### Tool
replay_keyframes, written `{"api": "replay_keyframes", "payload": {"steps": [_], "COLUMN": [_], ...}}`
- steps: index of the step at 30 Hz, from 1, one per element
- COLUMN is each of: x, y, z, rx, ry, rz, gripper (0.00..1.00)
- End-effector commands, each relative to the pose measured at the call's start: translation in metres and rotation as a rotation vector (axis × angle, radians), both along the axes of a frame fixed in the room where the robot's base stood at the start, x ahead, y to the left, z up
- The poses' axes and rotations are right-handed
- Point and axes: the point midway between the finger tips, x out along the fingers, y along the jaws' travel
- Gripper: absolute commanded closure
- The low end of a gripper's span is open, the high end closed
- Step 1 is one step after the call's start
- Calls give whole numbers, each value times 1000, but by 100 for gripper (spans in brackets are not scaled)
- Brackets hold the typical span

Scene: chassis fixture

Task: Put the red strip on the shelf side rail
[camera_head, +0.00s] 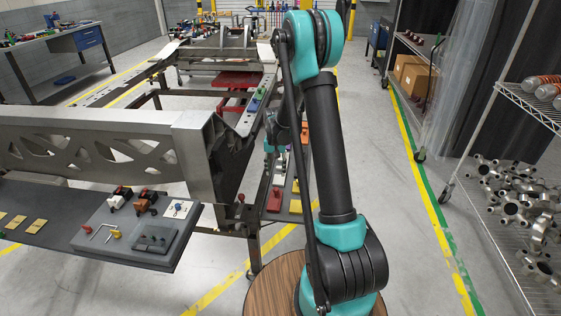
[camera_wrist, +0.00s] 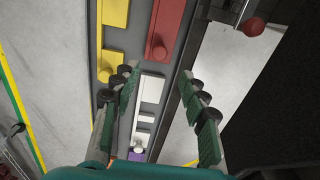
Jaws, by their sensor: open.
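The red strip (camera_wrist: 170,24) lies on a narrow grey shelf (camera_wrist: 127,62) in the wrist view, with a round red knob at its near end. In the head view a red piece (camera_head: 274,200) lies near the front end of this shelf. My gripper (camera_wrist: 158,72) is open, with its fingers spread to either side of the shelf pieces and nothing between them held. The red strip is just beyond the fingertips in the picture. A dark rail (camera_wrist: 180,80) runs along the shelf's right edge in the wrist view. In the head view my arm hides much of the gripper.
A yellow strip (camera_wrist: 115,22) lies beside the red one, and white pieces (camera_wrist: 148,88) and a purple piece (camera_wrist: 137,155) share the shelf. A red knob (camera_wrist: 251,27) sticks out at the right. A dark panel (camera_head: 153,238) bears tools at the left. Wire shelving (camera_head: 520,215) stands right.

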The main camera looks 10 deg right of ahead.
Motion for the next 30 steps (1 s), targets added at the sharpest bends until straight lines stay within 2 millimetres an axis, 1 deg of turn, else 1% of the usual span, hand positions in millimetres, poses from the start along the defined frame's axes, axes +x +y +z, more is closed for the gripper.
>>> {"api": "replay_keyframes", "payload": {"steps": [5,8,18,24,30], "x": [1,1,1,1,1], "y": [0,0,0,0,0], "z": [-9,-19,-64,-87,-99], "rx": [0,0,0,0,0], "ry": [2,2,2,2,2], "rz": [-1,-1,-1,-1,-1], "gripper": [56,56,56,56,56]}}
